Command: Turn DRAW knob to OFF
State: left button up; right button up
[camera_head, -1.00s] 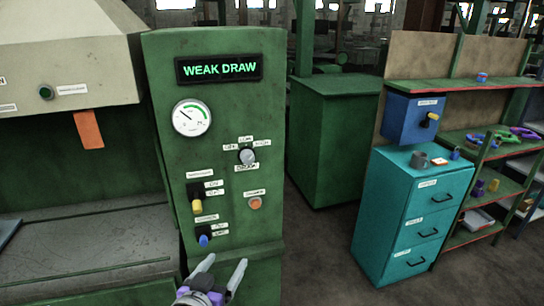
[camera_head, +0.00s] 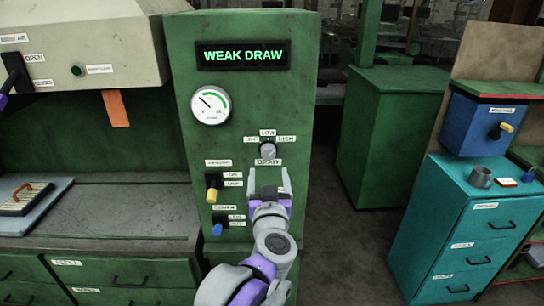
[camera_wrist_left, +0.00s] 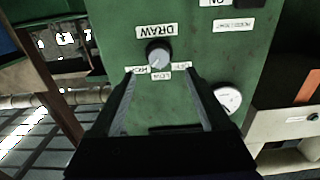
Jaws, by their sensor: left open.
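The DRAW knob (camera_head: 268,150) is a small grey dial on the green panel (camera_head: 300,60). Labels stand around it: OFF on its left, LOW above, HIGH on its right, DRAW below. My left gripper (camera_head: 269,180) is open, with its two fingers pointing up at the panel just below the knob. In the left wrist view, where the panel appears upside down, the knob (camera_wrist_left: 158,55) sits just beyond and between the fingertips (camera_wrist_left: 160,78), apart from them. Its pale mark seems to face the LOW label. The right gripper is out of view.
A lit display (camera_head: 244,55) reads WEAK DRAW above a round gauge (camera_head: 211,105). A yellow-tipped switch (camera_head: 212,188) and a blue-tipped switch (camera_head: 218,226) sit left of my gripper. A teal cabinet (camera_head: 465,230) stands at the right, across open floor.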

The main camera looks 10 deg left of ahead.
aim_at(268, 156)
pick_arm(q)
jog(key=p+x, duration=0.1)
jog(key=x, duration=0.7)
jog(key=shift+w, duration=0.3)
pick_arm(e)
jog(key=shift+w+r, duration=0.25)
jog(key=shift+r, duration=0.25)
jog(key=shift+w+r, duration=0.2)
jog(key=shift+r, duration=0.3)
pick_arm(q)
grip_shut()
